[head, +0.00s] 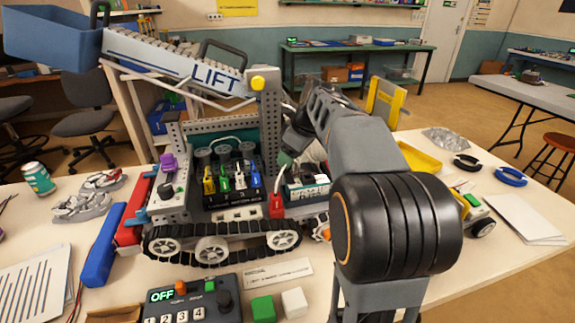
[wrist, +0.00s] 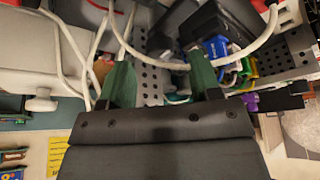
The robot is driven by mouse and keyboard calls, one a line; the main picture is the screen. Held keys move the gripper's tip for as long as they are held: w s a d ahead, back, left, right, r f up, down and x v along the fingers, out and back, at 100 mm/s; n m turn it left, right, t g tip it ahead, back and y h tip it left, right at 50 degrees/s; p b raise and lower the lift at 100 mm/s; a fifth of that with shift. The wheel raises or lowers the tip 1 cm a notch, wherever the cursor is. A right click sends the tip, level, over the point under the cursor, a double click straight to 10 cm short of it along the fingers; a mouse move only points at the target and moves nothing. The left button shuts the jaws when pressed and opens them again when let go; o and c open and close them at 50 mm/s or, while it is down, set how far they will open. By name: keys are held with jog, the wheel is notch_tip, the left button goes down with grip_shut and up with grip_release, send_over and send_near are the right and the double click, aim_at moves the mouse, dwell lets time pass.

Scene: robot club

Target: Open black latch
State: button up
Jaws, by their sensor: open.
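My gripper (wrist: 163,78) shows in the wrist view as two green fingers set apart, with no object clearly held between them. The rest of the gripper is hidden by my arm. I cannot pick out the black latch for certain. Dark block-like parts (wrist: 213,28) lie beyond the fingers in the wrist view, and white cables pass close to and across the fingers.
A grey LIFT arm (head: 185,65) with a blue bucket (head: 52,38) rises at the left. Colored plugs (head: 232,178) sit in the robot's middle. A control box (head: 190,305), green block (head: 263,309) and white block (head: 294,302) lie in front. A yellow tray (head: 418,158) stands at right.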

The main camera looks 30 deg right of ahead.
aim_at(288, 172)
jog(key=shift+x, duration=1.35)
jog(key=shift+c, duration=0.2)
jog(key=c, duration=0.9)
